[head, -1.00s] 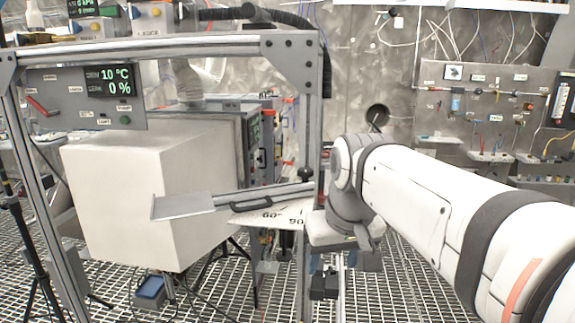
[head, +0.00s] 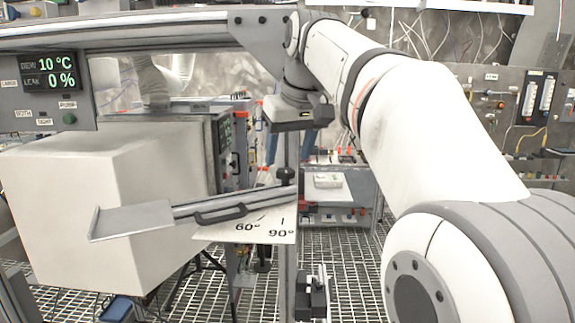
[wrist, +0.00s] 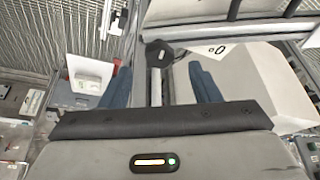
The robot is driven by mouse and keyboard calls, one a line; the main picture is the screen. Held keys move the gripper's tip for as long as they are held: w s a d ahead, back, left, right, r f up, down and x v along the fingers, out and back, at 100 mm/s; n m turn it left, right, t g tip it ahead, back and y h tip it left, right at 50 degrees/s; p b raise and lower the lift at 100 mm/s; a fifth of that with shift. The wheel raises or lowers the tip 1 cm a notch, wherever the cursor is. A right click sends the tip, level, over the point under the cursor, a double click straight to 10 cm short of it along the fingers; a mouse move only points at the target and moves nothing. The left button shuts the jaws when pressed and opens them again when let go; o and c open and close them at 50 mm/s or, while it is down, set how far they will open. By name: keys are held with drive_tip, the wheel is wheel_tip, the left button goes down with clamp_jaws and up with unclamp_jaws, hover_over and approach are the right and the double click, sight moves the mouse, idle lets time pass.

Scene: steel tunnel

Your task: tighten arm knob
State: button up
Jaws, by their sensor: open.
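The black arm knob (head: 286,177) sits at the pivot of a metal swing arm (head: 238,200), on an upright post. The swing arm has a black handle and a flat plate (head: 130,219) at its left end. Below it is a white angle card (head: 262,233) marked 60° and 90°. My gripper (head: 290,155) points down above the knob, apart from it. In the wrist view the dark knob (wrist: 159,56) appears between and beyond the two blue fingers of my gripper (wrist: 161,80), which are spread with nothing between them.
A metal frame beam (head: 130,28) crosses above, with a display panel (head: 45,85) reading 10 °C and 0 %. A grey bench (head: 330,190) lies behind the post at right. The floor is metal grating.

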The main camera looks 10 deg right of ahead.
sight(285, 170)
drive_tip(key=shift+x, duration=1.7)
drive_tip(key=shift+c, duration=0.2)
drive_tip(key=shift+d, duration=0.1)
drive_tip(key=c, duration=0.9)
drive_tip(key=shift+c, duration=0.2)
